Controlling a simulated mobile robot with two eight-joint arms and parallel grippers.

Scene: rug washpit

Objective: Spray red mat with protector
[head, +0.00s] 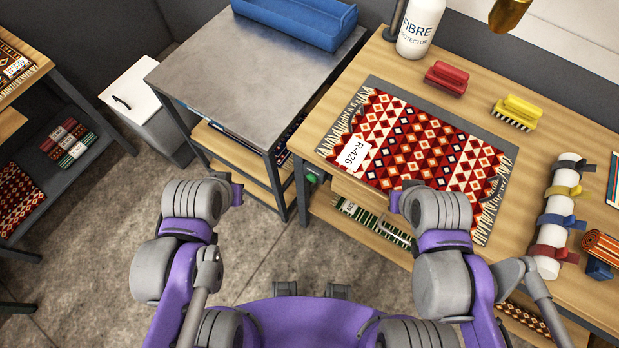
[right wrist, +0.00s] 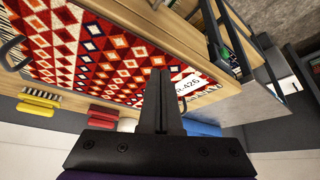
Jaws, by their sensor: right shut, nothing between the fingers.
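The red patterned mat (head: 415,140) with cream fringes lies flat on a dark grey pad on the wooden table, with a tag "R-426" (head: 354,153) at its near left corner. It fills much of the right wrist view (right wrist: 95,50). The white bottle labelled "FIBRE PROTECTOR" (head: 419,25) stands at the table's back edge, its top cut off by the frame. My right gripper (right wrist: 160,74) is shut and empty, with the mat and tag beyond its fingers in the right wrist view.
A red brush (head: 446,77) and a yellow brush (head: 517,112) lie behind the mat. A white roll with coloured straps (head: 560,215) lies to the right. A metal-topped table (head: 240,75) with a blue tray (head: 297,18) stands left. A brass-coloured fitting (head: 508,14) hangs at the top.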

